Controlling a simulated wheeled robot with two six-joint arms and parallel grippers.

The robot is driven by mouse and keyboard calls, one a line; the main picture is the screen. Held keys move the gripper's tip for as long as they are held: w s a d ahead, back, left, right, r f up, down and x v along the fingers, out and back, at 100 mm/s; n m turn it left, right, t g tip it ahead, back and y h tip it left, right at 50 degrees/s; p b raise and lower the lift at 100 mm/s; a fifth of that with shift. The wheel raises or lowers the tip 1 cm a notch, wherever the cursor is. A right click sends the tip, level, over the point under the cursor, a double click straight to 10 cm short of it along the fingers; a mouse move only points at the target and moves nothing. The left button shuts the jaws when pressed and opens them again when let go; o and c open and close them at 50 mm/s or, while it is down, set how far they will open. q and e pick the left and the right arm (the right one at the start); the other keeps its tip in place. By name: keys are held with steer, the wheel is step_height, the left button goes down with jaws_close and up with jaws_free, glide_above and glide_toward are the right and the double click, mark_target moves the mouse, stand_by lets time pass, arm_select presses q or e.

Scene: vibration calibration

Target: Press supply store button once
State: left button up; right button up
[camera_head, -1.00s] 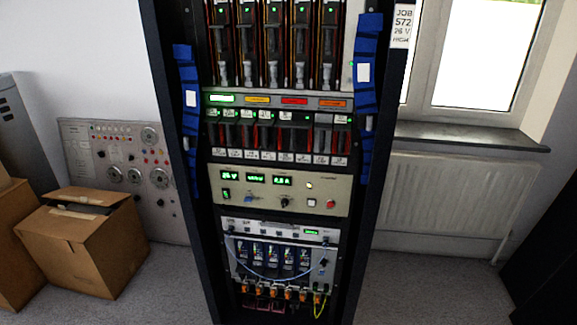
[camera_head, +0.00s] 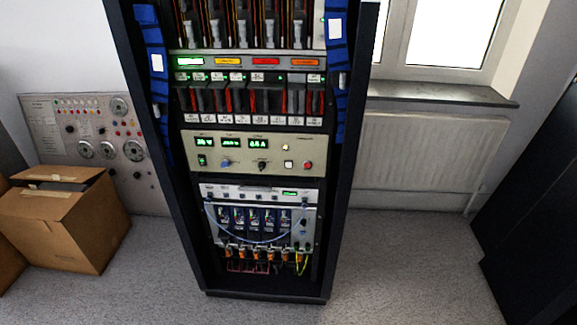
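A tall dark equipment rack (camera_head: 352,150) stands in front of me. A beige power supply panel (camera_head: 225,143) sits at its middle height, with green lit displays (camera_head: 230,142), a blue knob (camera_head: 225,163), a black knob (camera_head: 262,165), a white square button (camera_head: 288,164) and a red round button (camera_head: 308,165). The button labels are too small to read, so I cannot tell which one is the store button. Neither gripper is in view.
Cardboard boxes (camera_head: 62,220) stand on the floor at the left, before a grey control panel (camera_head: 85,140). A radiator (camera_head: 430,150) hangs under the window at the right. A dark cabinet (camera_head: 530,210) is at the far right. The floor (camera_head: 400,265) right of the rack is clear.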

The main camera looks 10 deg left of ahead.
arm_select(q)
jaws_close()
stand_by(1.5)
